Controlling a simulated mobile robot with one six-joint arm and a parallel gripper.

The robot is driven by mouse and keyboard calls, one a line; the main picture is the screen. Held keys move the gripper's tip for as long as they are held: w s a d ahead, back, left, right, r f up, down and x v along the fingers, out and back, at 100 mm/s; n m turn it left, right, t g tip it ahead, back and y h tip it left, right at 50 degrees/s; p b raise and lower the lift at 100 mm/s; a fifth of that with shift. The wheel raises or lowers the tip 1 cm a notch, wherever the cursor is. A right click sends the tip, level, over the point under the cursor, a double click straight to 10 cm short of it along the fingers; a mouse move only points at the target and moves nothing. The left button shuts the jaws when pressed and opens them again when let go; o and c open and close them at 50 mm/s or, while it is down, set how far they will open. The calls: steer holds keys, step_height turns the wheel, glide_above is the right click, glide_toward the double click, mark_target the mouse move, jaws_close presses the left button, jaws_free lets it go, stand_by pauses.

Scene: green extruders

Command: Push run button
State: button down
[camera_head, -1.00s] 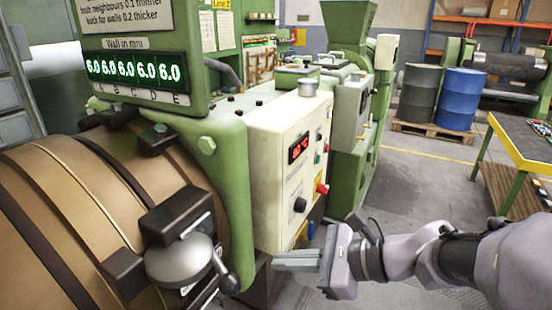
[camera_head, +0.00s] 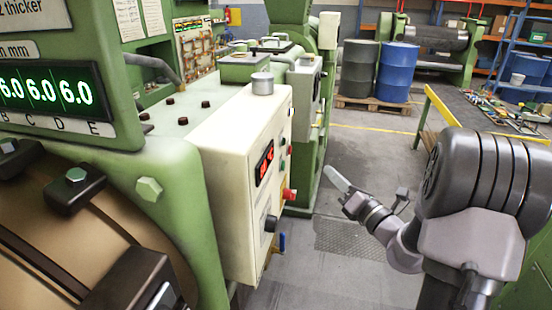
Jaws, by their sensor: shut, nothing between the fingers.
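The cream control box (camera_head: 235,180) is fixed to the green machine at the centre. Its right-hand face, seen at a steep angle, carries a lit red display (camera_head: 264,163), a black knob (camera_head: 270,223), a protruding red button (camera_head: 289,194) and a small green button (camera_head: 283,165). I cannot read which one is marked run. My gripper (camera_head: 336,178) is shut and empty, to the right of this face and apart from it. Its fingers point up and left, toward the panel side. The gap in depth is hard to tell.
A green machine with a lit number display (camera_head: 45,90) fills the left. More green machinery (camera_head: 305,140) stands behind the box. Grey and blue drums (camera_head: 398,72) stand on a pallet at the back. A cluttered workbench (camera_head: 490,120) is on the right. The aisle floor (camera_head: 345,270) is clear.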

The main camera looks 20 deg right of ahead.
mark_target(283, 166)
steer(key=w+a+p, duration=0.1)
steer(key=w+a, duration=0.3)
steer(key=a, duration=0.3)
steer(key=shift+w+a, duration=0.15)
steer(key=shift+w, duration=0.05)
stand_by(0.3)
steer(key=shift+a+r, duration=0.1)
stand_by(1.8)
steer(key=shift+w+a, duration=0.25)
steer(key=shift+w+a+p, duration=0.2)
steer(key=shift+a+p, duration=0.1)
steer(key=shift+p, duration=0.05)
stand_by(0.5)
stand_by(0.4)
steer(key=shift+s+d, duration=0.45)
steer(key=shift+d, duration=0.2)
